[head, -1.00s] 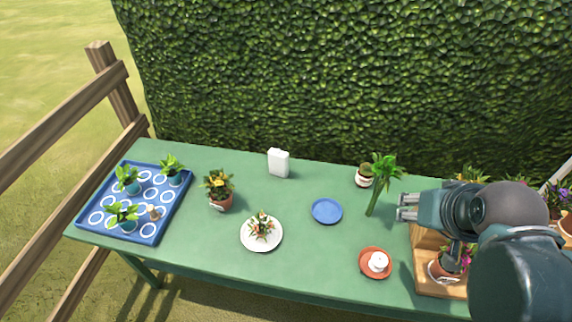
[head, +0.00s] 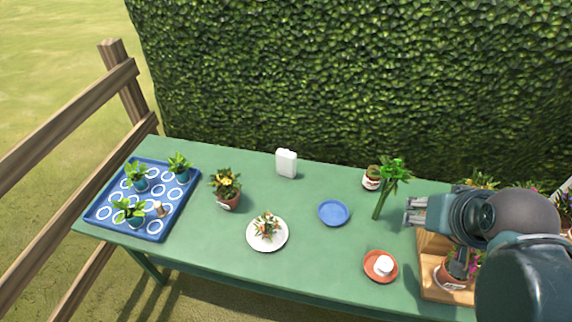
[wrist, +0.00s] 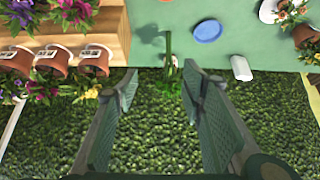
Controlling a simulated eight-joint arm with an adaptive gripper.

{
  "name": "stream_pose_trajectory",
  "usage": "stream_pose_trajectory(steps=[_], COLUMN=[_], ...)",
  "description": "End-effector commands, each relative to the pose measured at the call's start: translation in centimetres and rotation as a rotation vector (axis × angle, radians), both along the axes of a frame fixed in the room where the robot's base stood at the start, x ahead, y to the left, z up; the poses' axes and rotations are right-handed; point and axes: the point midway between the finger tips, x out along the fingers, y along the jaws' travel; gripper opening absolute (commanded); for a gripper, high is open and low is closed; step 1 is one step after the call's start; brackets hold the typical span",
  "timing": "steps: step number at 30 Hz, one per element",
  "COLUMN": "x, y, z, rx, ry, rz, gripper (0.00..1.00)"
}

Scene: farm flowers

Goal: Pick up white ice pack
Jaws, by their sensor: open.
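The white ice pack (head: 286,163) stands upright near the back edge of the green table, left of the middle in the head view. It also shows in the wrist view (wrist: 241,68), right of my fingers. My gripper (head: 412,211) is at the right of the table, far to the right of the ice pack. In the wrist view my gripper (wrist: 160,88) has its two fingers spread with nothing held between them. A tall green plant (head: 385,188) stands just left of my fingertips in the head view.
A small potted cactus (head: 371,180) and a blue plate (head: 333,213) lie between my gripper and the ice pack. A yellow-flowered pot (head: 226,190) and a white plate (head: 267,246) are nearby. A wooden stand (head: 432,262) is at right. A hedge (head: 350,80) rises behind the table.

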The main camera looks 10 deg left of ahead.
Motion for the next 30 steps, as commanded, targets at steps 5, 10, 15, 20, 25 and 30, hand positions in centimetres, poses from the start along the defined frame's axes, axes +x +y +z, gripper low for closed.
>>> stream_pose_trajectory(steps=[5, 10, 15, 20, 25, 30], x=[0.3, 1.4, 3.2, 5.2, 7.5, 9.7], y=[0.2, 0.7, 1.6, 2.7, 4.0, 5.3], z=[0.2, 0.7, 1.4, 2.0, 2.5, 2.7], rx=[0.009, 0.038, 0.087, 0.14, 0.194, 0.243], ry=[0.004, 0.018, 0.045, 0.075, 0.108, 0.141], rz=[-0.009, -0.038, -0.093, -0.157, -0.228, -0.3], gripper=[0.4, 0.4, 0.4, 0.4, 0.4, 0.4])
